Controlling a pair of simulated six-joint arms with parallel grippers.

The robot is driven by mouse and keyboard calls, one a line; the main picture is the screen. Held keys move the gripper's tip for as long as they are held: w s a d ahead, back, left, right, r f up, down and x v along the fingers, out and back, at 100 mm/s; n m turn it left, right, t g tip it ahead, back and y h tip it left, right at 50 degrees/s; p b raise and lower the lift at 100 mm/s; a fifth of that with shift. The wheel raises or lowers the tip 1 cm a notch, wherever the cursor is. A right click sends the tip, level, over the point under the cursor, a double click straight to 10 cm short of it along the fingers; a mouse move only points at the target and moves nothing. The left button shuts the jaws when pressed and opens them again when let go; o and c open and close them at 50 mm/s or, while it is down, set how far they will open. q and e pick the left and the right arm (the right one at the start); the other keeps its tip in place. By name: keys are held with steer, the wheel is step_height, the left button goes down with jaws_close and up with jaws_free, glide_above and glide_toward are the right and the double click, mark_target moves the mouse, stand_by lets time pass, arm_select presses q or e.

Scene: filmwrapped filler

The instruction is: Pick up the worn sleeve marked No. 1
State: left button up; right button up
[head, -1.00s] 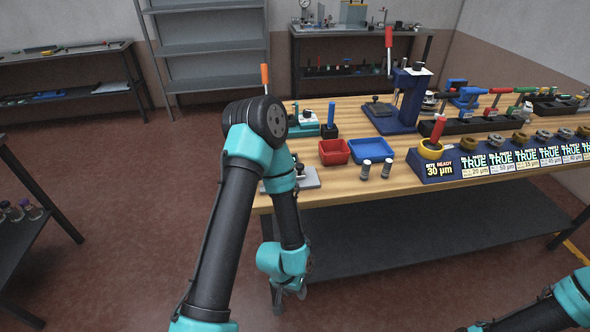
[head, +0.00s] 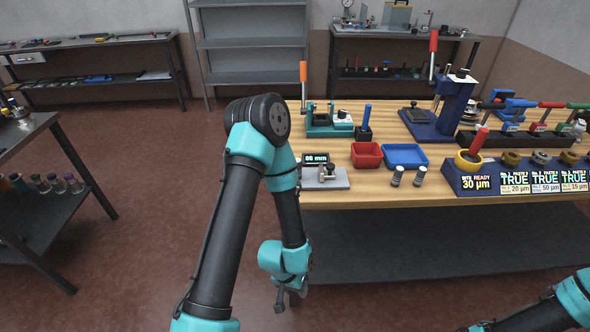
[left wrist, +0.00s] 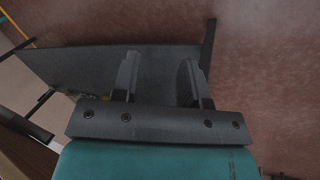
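Two small grey cylinders with lighter bands, which look like sleeves, stand upright at the front edge of the wooden bench: a left one (head: 397,176) and a right one (head: 420,175). I cannot read any No. 1 marking on either. My left gripper (head: 290,299) hangs low in front of the bench, below the top and apart from the cylinders. In the left wrist view its two fingers (left wrist: 158,78) are spread with nothing between them. My right arm's link shows at the lower right in the head view, but its gripper is out of frame.
On the bench (head: 340,200) are a red tray (head: 366,155), a blue tray (head: 404,157), a gauge reading 86 mm (head: 316,159), a blue press (head: 450,110) and a labelled block with rings (head: 478,182). A dark side shelf (head: 60,205) holds several small cylinders. Open floor lies between.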

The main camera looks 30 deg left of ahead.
stand_by(0.4)
arm_select(q)
steer(key=o, duration=0.4)
